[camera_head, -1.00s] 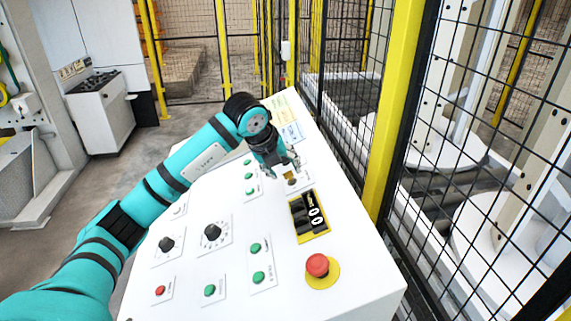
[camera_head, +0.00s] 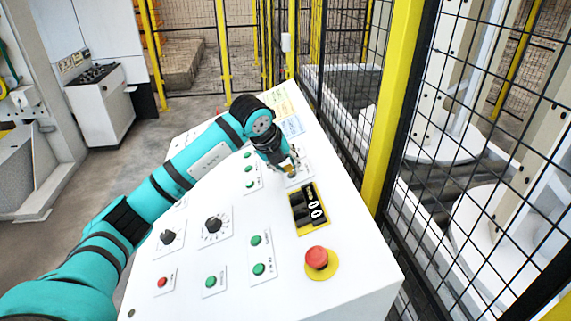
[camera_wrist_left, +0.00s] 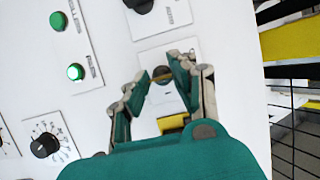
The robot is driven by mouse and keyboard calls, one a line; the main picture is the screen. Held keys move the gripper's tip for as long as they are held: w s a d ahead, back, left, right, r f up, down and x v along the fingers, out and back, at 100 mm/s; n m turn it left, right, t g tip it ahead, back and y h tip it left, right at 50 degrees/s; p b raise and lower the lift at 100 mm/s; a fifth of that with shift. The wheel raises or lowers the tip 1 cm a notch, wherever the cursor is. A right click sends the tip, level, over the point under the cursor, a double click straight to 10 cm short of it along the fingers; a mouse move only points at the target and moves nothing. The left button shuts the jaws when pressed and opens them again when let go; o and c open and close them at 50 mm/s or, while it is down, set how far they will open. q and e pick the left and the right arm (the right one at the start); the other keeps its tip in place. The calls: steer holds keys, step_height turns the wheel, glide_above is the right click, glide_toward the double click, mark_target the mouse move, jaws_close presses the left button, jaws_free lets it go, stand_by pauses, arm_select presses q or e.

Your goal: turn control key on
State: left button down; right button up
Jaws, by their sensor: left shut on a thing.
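The control key (camera_wrist_left: 160,74) is a small dark round part with a yellowish bar on a white plate of the control panel (camera_head: 190,255). My left gripper (camera_head: 290,170) reaches across the panel to this plate, just above the black and yellow unit. In the left wrist view my left gripper (camera_wrist_left: 159,72) has its fingertips on both sides of the key, shut on it. The key is largely hidden by the fingers in the head view. My right gripper is in neither view.
The panel has a red emergency button (camera_head: 317,257), a black and yellow unit with two "0" marks (camera_head: 308,208), black dials (camera_head: 213,226) and several green buttons (camera_head: 259,269). A yellow post (camera_head: 395,110) and black mesh fence stand close on the right.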

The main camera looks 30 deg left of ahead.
arm_select(q)
steer(key=shift+f+m+b, duration=0.15)
steer(key=shift+m+b, duration=0.35)
steer(key=shift+b, duration=0.45)
steer(key=m+b, duration=0.2)
steer(key=m+h+b, duration=0.1)
steer(key=m+b, duration=0.1)
steer(key=b, duration=0.1)
steer(key=shift+a+f+t+h, duration=0.1)
steer(key=shift+a+t+h, duration=0.05)
steer(key=shift+t+h, duration=0.2)
steer(key=m+h+b, duration=0.1)
steer(key=m+b, duration=0.1)
steer(key=shift+m, duration=0.4)
steer(key=m+h+b, duration=0.1)
steer(key=m, duration=0.1)
steer(key=shift+a+m+b, duration=0.1)
steer(key=shift+m+b, duration=0.2)
steer(key=shift+m, duration=0.1)
steer(key=shift+r+m+h, duration=0.25)
steer(key=shift+m+h, duration=0.1)
steer(key=shift+m, duration=0.65)
steer(key=m+h, duration=0.1)
steer(key=m, duration=0.1)
steer(key=shift+m, duration=0.4)
steer(key=shift+w+a+m+g+h, duration=0.1)
steer(key=shift+m+g+h, duration=0.55)
steer(key=shift+m, duration=1.05)
